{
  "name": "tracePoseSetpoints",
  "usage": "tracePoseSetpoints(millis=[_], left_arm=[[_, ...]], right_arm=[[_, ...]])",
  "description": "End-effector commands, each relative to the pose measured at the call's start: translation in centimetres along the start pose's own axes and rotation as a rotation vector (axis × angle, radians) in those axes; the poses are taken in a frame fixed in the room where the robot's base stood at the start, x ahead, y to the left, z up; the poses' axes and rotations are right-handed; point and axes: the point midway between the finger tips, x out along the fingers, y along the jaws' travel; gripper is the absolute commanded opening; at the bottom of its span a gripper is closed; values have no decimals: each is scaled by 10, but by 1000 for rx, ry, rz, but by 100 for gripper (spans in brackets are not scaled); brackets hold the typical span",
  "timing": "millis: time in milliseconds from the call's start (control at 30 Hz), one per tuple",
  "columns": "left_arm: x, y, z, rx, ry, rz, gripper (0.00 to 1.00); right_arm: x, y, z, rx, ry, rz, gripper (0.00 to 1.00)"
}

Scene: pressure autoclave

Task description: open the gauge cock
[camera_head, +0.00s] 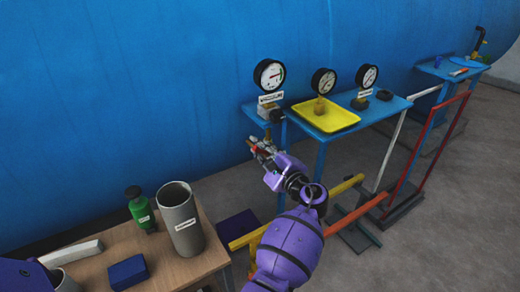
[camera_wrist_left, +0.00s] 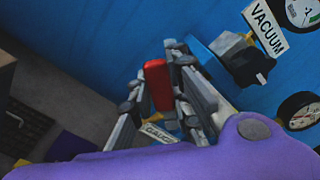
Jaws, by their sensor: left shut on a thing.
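My left gripper (camera_head: 257,147) reaches up to the front edge of the left blue stand, below the leftmost gauge (camera_head: 270,75). In the left wrist view, a red handle (camera_wrist_left: 156,84) sits between the fingers of my left gripper (camera_wrist_left: 158,92), which are shut on it. A tag (camera_wrist_left: 160,133) partly hidden by the fingers seems to begin with "GAUGE". The handle's lower end and the cock body are hidden. A dark fitting (camera_wrist_left: 250,66) is beside the "VACUUM" plate (camera_wrist_left: 266,27). My right gripper is not in view.
A yellow tray (camera_head: 345,121) with a gauge (camera_head: 323,81) and another gauge (camera_head: 367,76) are right of the gripper. A wooden table (camera_head: 105,262) at lower left holds a grey cylinder (camera_head: 180,225), green bottle (camera_head: 140,207) and blue block (camera_head: 127,271). Coloured rails (camera_head: 375,204) stand at right.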

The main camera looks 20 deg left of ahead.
Motion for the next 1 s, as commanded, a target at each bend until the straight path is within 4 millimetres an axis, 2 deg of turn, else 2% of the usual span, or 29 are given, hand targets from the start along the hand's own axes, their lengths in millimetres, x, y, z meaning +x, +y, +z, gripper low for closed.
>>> tracePoseSetpoints(millis=[167,200,300,333,600,733,867,1000], left_arm=[[0,1,0,1,0,1,0],[0,1,0,1,0,1,23],[0,1,0,0,0,1,36],[0,1,0,0,0,1,38],[0,0,0,-1,0,1,38],[-8,0,-1,-1,1,1,38],[-30,1,-1,-1,3,1,38],[-61,1,-1,-1,3,1,38]], right_arm=[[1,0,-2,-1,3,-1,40],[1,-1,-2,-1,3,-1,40],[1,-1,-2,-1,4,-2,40],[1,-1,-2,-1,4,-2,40],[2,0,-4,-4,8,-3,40],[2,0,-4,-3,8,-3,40],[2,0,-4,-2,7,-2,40],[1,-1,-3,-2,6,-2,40]])
